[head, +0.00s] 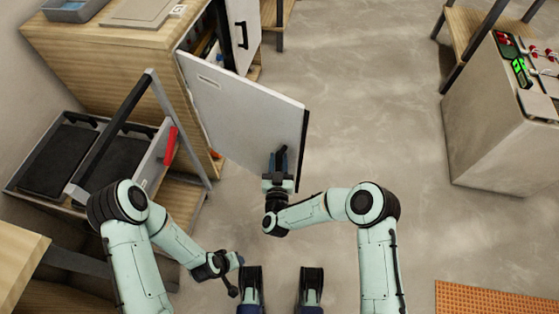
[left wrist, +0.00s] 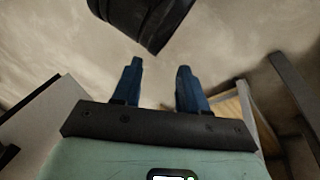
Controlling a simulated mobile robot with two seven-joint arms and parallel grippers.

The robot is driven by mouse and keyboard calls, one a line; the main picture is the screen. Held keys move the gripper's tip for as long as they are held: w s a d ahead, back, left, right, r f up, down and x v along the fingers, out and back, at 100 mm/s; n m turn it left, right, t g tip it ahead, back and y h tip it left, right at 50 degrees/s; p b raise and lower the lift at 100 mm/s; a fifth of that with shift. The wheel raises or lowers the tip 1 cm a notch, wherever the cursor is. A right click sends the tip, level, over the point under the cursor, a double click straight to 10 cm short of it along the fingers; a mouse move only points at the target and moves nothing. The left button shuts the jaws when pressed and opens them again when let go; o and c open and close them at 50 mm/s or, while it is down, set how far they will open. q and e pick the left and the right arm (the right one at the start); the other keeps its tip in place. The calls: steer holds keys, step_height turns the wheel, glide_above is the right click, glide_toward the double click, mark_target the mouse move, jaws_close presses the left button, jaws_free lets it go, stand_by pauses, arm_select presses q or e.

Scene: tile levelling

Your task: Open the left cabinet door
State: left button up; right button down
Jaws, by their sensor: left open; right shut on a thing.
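The left cabinet door (head: 240,110) is a pale panel with a dark free edge, swung well out from the wooden cabinet (head: 110,55). My right gripper (head: 280,158) is at the near lower part of this door, close to its free edge. It is shut on the door's handle, which its fingers mostly hide. My left gripper (head: 228,270) is low in the head view, apart from the door. In the left wrist view its two blue fingers (left wrist: 160,85) stand apart with nothing between them.
The cabinet's other door (head: 235,30), with a black bar handle, also stands open. A grey counter (head: 490,130) stands at right. The floor between (head: 370,110) is clear.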

steer(key=c, duration=1)
jaws_free()
steer(key=shift+a, duration=0.2)
arm_select(q)
steer(key=s+d+r+g+h+p, duration=0.1)
steer(key=s+d+r+g+p, duration=0.2)
steer(key=s+r+p, duration=0.5)
steer(key=shift+s+d+r+m, duration=0.3)
steer(key=shift+s+d, duration=0.15)
steer(key=shift+s, duration=0.1)
arm_select(e)
steer(key=s, duration=1.3)
steer(key=shift+s, duration=0.2)
steer(key=shift+d, duration=0.1)
